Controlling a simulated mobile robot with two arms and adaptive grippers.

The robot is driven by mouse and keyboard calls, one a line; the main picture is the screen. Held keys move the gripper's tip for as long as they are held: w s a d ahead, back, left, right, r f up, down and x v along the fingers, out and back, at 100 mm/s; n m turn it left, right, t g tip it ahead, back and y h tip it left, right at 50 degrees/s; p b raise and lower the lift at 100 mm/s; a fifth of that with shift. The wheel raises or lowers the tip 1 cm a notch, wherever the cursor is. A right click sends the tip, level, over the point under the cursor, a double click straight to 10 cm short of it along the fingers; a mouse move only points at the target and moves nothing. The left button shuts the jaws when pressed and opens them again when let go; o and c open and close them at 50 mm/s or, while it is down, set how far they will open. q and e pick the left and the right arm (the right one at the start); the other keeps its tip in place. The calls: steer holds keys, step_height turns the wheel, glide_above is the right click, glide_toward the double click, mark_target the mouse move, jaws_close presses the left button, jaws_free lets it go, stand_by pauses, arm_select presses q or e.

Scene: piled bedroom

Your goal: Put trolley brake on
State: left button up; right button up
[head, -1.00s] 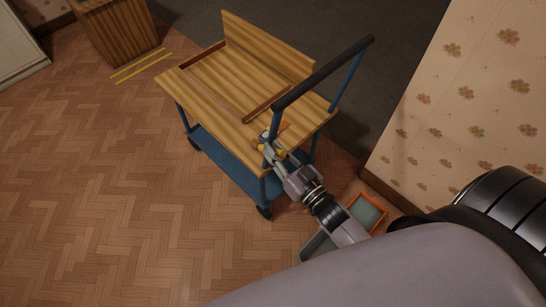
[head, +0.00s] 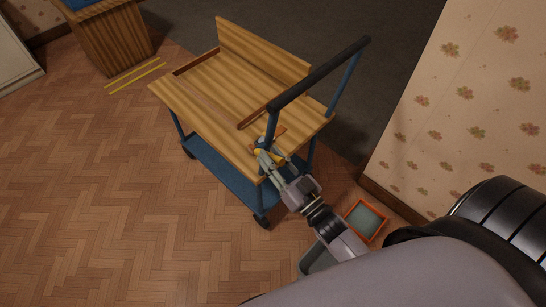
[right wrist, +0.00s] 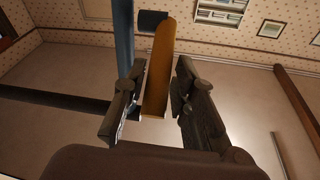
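The trolley (head: 215,110) has a wooden top, a blue lower shelf (head: 222,168), blue posts and a black push handle (head: 320,74). My right gripper (head: 268,152) is at the blue post below the near end of the handle. In the right wrist view an orange lever (right wrist: 160,70) stands between the two fingers of the right gripper (right wrist: 158,115), beside the blue post (right wrist: 123,35). The fingers are apart, with a gap between the lever and the right finger. Contact at the left finger is unclear. My left gripper is not in view.
A patterned wall (head: 465,110) stands to the right of the trolley. A wooden cabinet (head: 112,42) stands at the upper left, near yellow floor lines (head: 137,75). The parquet at left is clear.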

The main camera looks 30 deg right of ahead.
steer(key=v, duration=1.2)
